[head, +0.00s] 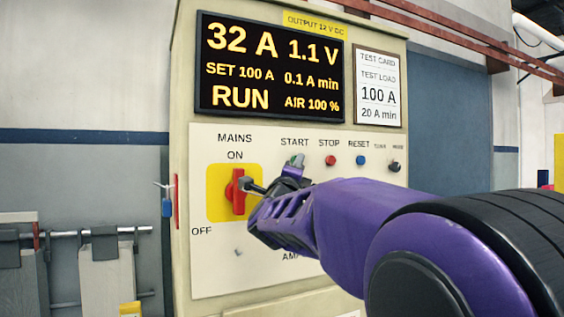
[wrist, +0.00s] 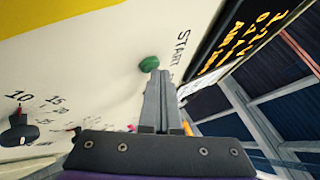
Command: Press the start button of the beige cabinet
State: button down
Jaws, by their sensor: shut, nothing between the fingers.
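The beige cabinet (head: 182,60) stands upright in front of me. Its display (head: 270,67) is lit and reads 32 A, 1.1 V, RUN. The green start button (head: 298,159) sits under the word START, partly hidden by my gripper (head: 292,172). In the wrist view the round green button (wrist: 149,64) shows just beyond the tips of my gripper (wrist: 155,76). The fingers are shut together and empty. The tips are at or very near the button; I cannot tell whether they touch it.
A red stop button (head: 330,160) and a blue reset button (head: 360,160) are to the right. The red mains switch (head: 238,192) on its yellow plate is to the left, turned upright to ON. A test card (head: 378,86) hangs beside the display.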

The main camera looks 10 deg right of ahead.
jog(key=shift+s+d+b, duration=0.25)
jog(key=shift+s+b, duration=0.55)
jog(key=shift+s, duration=0.05)
jog(key=shift+s, duration=0.1)
jog(key=s+b, duration=0.1)
jog(key=s+d+b, duration=0.1)
jog(key=s, duration=0.1)
jog(key=s+b, duration=0.1)
jog(key=shift+s+d, duration=0.3)
jog(key=shift+r, duration=0.1)
dwell(0.4)
